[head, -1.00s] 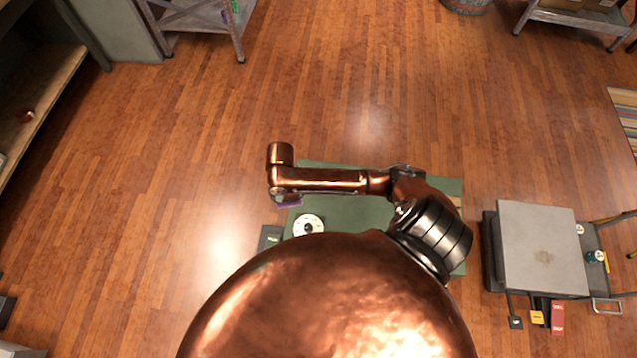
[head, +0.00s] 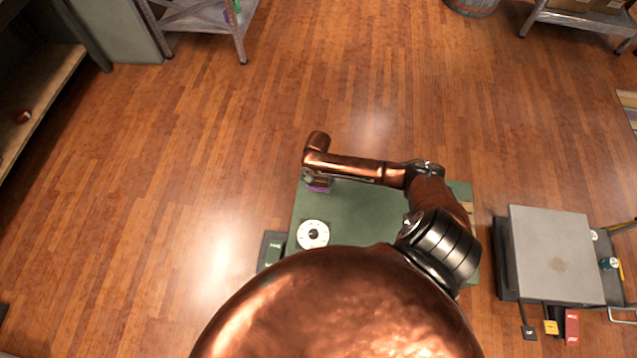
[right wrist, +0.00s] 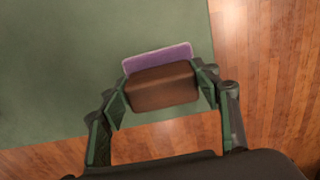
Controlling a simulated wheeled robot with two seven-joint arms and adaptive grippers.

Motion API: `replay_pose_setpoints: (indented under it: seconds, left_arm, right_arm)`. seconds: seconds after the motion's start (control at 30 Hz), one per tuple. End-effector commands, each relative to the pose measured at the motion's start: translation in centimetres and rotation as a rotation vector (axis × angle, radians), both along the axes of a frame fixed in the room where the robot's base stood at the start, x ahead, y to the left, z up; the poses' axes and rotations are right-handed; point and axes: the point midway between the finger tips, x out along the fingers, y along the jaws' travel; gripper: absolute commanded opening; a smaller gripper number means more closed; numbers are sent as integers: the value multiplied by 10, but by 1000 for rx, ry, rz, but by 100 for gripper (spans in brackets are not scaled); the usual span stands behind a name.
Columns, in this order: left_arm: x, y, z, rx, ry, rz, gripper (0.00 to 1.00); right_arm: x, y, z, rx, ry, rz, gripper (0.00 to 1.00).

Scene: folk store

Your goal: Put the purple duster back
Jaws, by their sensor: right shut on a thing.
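The purple duster (head: 318,188) has a brown block back and a purple pad. It also shows in the right wrist view (right wrist: 160,87), between the two fingers. My right gripper (head: 316,180) is shut on the brown block, with the purple pad on the far side. It holds the duster over the far left corner of a green tabletop (head: 355,215). I cannot tell the height of the duster above the top. My left gripper is not in view.
A round white dial (head: 313,234) lies on the green top's left side. A grey-topped cart (head: 555,255) stands at right, with small red and yellow items beside it. Shelves stand at upper left (head: 200,18) and upper right (head: 580,22). Much wooden floor is clear.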

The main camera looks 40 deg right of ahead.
Motion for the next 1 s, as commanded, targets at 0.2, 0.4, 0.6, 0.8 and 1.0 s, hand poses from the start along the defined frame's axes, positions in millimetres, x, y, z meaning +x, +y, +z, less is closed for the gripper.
replay_pose_setpoints:
  seconds: [0.2,0.4,0.6,0.8,1.0]
  left_arm:
    - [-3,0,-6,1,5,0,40]
    - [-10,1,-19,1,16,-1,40]
    - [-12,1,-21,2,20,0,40]
    - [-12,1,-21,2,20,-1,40]
    - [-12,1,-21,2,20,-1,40]
  right_arm:
    - [3,-10,-11,-1,-1,0,27]
    - [3,-15,-39,0,3,1,27]
    - [4,-15,-48,0,-1,1,27]
    - [4,-15,-48,0,-1,0,27]
    - [3,-15,-50,-1,-1,1,66]
